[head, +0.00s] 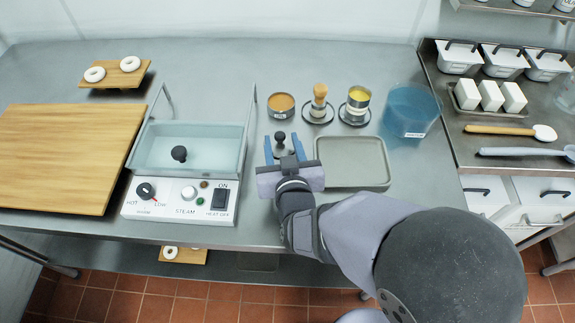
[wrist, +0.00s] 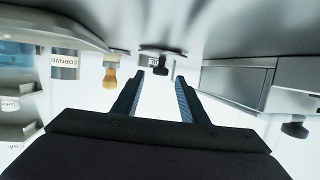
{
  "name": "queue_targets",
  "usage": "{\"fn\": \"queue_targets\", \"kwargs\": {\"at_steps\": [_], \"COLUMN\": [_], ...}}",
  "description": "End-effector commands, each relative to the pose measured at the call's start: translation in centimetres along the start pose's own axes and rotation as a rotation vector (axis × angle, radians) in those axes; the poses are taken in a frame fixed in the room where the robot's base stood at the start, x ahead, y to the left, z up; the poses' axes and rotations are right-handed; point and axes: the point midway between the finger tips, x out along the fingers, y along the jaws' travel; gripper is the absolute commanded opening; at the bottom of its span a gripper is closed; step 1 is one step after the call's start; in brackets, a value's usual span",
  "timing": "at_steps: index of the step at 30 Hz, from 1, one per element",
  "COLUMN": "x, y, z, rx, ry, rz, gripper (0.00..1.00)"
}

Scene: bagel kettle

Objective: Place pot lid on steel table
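The pale kettle (head: 140,190) stands at the left centre of the steel table (head: 225,62). A translucent bluish lid (head: 212,148) with a black knob (head: 179,153) appears to cover it. A similar dark knob (wrist: 295,128) shows at the right of the wrist view. My gripper (head: 283,148) is to the right of the kettle, with its blue fingers apart and nothing held. A small metal disc-like piece with a black knob (head: 280,138) stands at the fingertips; it also shows beyond them in the wrist view (wrist: 160,69). I cannot tell whether a finger touches it.
An empty grey tray (head: 352,183) lies to the right of my gripper. Behind are a tin (head: 281,105), a wooden-handled brush (head: 319,99) and a yellow-filled can (head: 357,100). A blue container (head: 411,108) stands right. A cutting board (head: 62,155) lies far left. Table behind the kettle is clear.

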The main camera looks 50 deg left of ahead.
Motion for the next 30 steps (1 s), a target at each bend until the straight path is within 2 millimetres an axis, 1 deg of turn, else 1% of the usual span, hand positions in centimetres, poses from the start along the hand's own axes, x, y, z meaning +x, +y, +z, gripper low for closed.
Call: {"fn": "queue_targets", "kwargs": {"at_steps": [1, 11, 12, 21, 30], "x": [-0.9, -7.2, -7.2, -9.0, -9.8], "y": [-0.1, -0.1, -0.1, 0.0, 0.0], "z": [0.1, 0.0, 0.2, 0.1, 0.1], "rx": [-0.001, -0.001, 0.002, -0.002, 0.000], "ry": [0.001, 0.003, 0.006, 0.004, 0.000], "rz": [-0.003, -0.004, -0.001, 0.001, -0.001], "gripper": [0.39, 0.39, 0.39, 0.39, 0.39]}}
